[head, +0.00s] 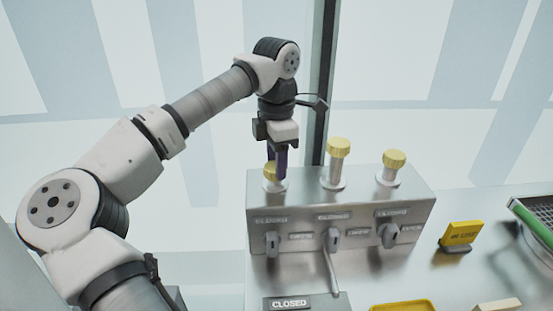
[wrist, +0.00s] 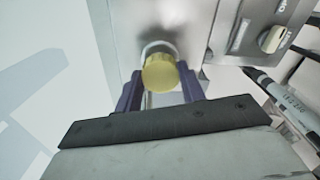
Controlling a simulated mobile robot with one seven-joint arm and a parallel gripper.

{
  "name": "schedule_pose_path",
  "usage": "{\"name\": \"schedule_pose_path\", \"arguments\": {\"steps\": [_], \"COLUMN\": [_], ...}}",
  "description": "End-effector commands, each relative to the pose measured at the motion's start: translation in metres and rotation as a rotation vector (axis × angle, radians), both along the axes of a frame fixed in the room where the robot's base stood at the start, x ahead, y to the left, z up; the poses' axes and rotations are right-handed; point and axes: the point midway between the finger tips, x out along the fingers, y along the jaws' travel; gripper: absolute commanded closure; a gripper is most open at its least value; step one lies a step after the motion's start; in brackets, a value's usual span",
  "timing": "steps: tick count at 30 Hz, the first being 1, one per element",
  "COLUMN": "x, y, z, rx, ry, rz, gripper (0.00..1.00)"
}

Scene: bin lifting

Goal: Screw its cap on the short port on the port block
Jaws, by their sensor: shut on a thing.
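The metal port block (head: 420,212) stands on the bench with three ports in a row on its top. My gripper (head: 275,160) points down at the left port (head: 275,185), its dark purple fingers shut on a yellow ribbed cap (head: 269,171). In the wrist view the cap (wrist: 160,74) sits between the fingertips (wrist: 160,88), in line with the port's round base (wrist: 156,47). The cap is at the port's top; whether its thread is engaged is not visible. The middle port (head: 334,172) is taller and capped, and the right port (head: 389,178) is capped too.
Several valve handles (head: 333,241) and labels line the block's front. A "CLOSED" sign (head: 289,303) is at the near edge. A dark post (head: 321,90) rises behind.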

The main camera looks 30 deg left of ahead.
Motion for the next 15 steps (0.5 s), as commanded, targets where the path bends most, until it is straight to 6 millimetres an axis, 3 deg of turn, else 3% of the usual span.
{"name": "schedule_pose_path", "arguments": {"steps": [10,11,15], "x": [0.0,0.0,0.0001], "y": [0.0,0.0,0.0001], "z": [-0.0022,-0.0022,-0.0022], "rx": [0.0,0.0,0.0], "ry": [0.0,0.0,0.0], "rz": [0.0,0.0,0.0], "gripper": [0.82,0.59,0.41]}}
